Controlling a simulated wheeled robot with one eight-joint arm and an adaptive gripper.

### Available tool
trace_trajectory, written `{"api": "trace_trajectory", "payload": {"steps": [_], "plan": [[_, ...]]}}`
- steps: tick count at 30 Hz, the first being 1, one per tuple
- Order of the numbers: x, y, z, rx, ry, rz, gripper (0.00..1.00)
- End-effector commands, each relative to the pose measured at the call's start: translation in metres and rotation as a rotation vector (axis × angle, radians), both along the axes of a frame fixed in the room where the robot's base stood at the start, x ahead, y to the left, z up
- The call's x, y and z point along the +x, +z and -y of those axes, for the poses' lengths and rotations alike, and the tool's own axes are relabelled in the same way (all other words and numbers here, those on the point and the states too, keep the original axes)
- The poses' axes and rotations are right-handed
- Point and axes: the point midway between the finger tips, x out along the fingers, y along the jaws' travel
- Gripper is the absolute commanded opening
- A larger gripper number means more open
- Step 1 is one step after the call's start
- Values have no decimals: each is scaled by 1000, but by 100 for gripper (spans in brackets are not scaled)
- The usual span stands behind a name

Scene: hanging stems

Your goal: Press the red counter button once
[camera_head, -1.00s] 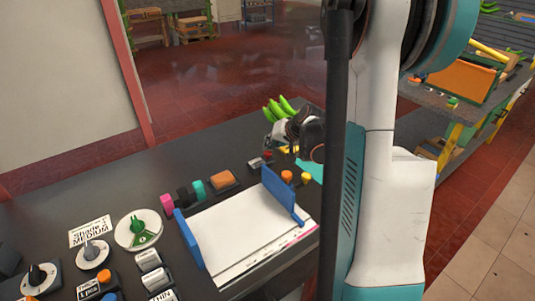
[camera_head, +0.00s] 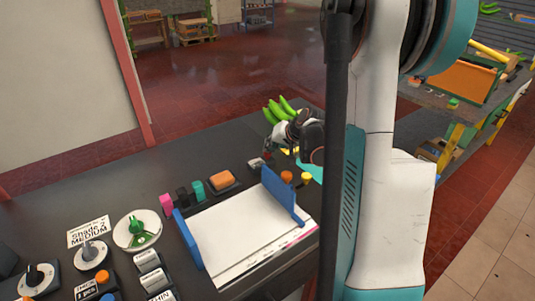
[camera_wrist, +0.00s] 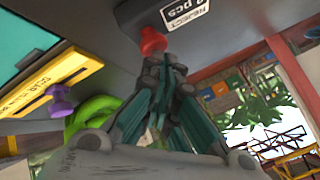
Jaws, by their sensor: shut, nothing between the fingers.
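The red counter button (camera_wrist: 152,42) shows in the wrist view, on a dark counter box (camera_wrist: 133,14) with a white label reading "REJECT" and "pcs". The fingers of my gripper (camera_wrist: 168,66) are closed together, with their tips right at the button. I cannot tell whether they touch it or press it. In the head view my gripper (camera_head: 270,148) is low over the far part of the dark bench, beside the small counter box (camera_head: 256,164). The button itself is hidden there by the gripper.
Green bananas (camera_head: 278,110) are just behind my gripper. A yellow strip with a purple knob (camera_wrist: 60,100) is close to the gripper.

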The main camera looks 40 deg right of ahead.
Motion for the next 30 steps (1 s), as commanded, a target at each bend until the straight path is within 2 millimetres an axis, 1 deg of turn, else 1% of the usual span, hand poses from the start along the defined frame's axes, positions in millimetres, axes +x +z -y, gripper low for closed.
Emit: {"api": "trace_trajectory", "payload": {"steps": [16, 25, 30], "plan": [[0, -6, 0, 0, 0, 0, 0], [0, -5, 0, 0, 1, -1, 0], [0, 1, 0, 0, 1, -1, 0]]}}
